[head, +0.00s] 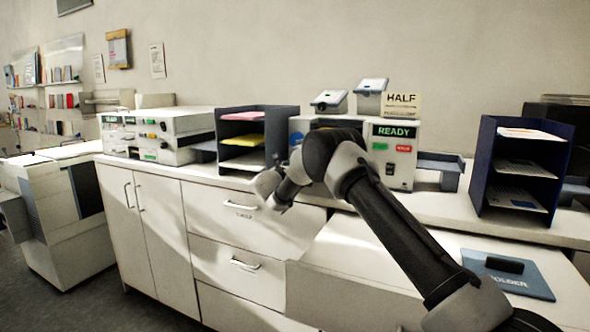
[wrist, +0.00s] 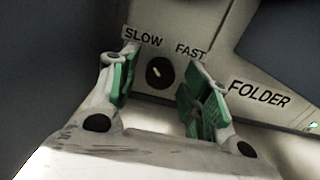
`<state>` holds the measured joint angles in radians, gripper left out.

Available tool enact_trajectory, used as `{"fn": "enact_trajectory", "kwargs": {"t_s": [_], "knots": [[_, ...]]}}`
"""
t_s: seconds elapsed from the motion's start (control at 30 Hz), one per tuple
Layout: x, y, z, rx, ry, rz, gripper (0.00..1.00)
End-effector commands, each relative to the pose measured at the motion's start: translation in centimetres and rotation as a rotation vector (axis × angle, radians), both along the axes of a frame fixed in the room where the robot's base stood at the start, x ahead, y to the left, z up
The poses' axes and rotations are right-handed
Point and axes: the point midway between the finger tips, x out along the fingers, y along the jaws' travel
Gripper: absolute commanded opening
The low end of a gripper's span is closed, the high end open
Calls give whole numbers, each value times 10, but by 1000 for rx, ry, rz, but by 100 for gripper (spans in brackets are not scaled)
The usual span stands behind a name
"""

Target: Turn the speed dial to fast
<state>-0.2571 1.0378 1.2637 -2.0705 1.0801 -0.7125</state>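The speed dial (wrist: 159,72) is a small dark round knob with a white mark, on a pale panel in the wrist view. The word SLOW (wrist: 142,37) is up and left of it, FAST (wrist: 190,50) up and right. The white mark sits on the dial's upper left side, towards SLOW. My gripper (wrist: 162,60) is open, its green-padded fingers on either side of the dial in the picture, with no visible contact. In the head view my arm's end (head: 270,187) is in front of the counter; I cannot make out the dial there.
The wrist view shows a FOLDER label (wrist: 259,95) right of the dial. The head view shows a READY screen (head: 394,131) with green and red buttons, a paper rack (head: 517,172) to the right, another rack (head: 283,135) left, and a white machine (head: 160,135) farther left.

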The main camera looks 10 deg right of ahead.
Motion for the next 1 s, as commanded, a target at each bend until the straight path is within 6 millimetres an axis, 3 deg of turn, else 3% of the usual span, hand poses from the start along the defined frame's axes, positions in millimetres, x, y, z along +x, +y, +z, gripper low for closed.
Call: {"fn": "enact_trajectory", "kwargs": {"t_s": [0.03, 0.2, 0.23, 0.67, 1.0], "knots": [[0, 0, 0, 0, 0, 0, 35], [0, 0, 0, 0, 0, 0, 4], [0, 0, 0, 0, 0, 0, 3], [0, 0, 0, 66, -48, 0, 3], [0, 0, 0, 287, -207, 0, 3]]}}
